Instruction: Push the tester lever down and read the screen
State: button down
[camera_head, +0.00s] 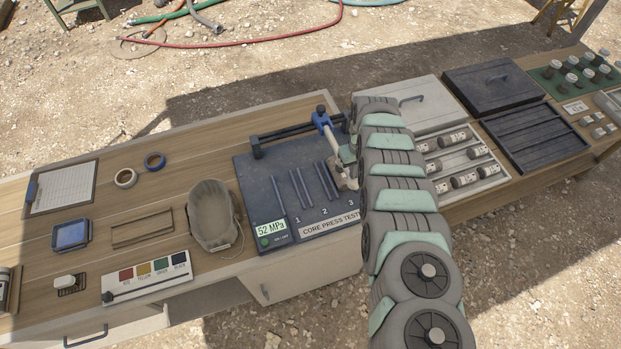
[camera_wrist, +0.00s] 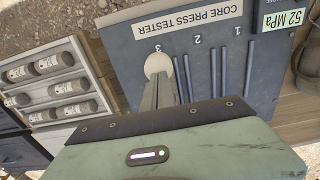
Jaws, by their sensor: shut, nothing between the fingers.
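The core press tester (camera_head: 262,192) is a dark blue-grey panel with slots numbered 1, 2 and 3. Its small green screen (camera_head: 271,228) reads 52 MPa, and the screen shows upside down in the wrist view (camera_wrist: 284,19). The lever (camera_head: 329,131) has a blue collar on a rail at the back and a pale arm slanting down toward slot 3. In the wrist view a pale round knob (camera_wrist: 158,65), apparently the lever's end, lies by the 3. My gripper (camera_wrist: 161,82) is shut and empty, its tips at the knob; contact is unclear. My arm hides part of the tester's right side.
A tray of labelled cores (camera_head: 462,160) stands right of the tester, with a dark ribbed tray (camera_head: 535,137) beyond.

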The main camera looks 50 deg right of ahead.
dwell(0.3)
jog(key=r+p, duration=0.3)
jog(key=r, duration=0.2)
jog(key=shift+w+r+p, duration=0.15)
jog(key=shift+w+p, duration=0.05)
jog(key=shift+p, duration=0.2)
notch_tip(320, 180, up, 8)
jog(key=p, duration=0.3)
jog(key=shift+w+d+p, duration=0.3)
jog(key=shift+d+p, duration=0.05)
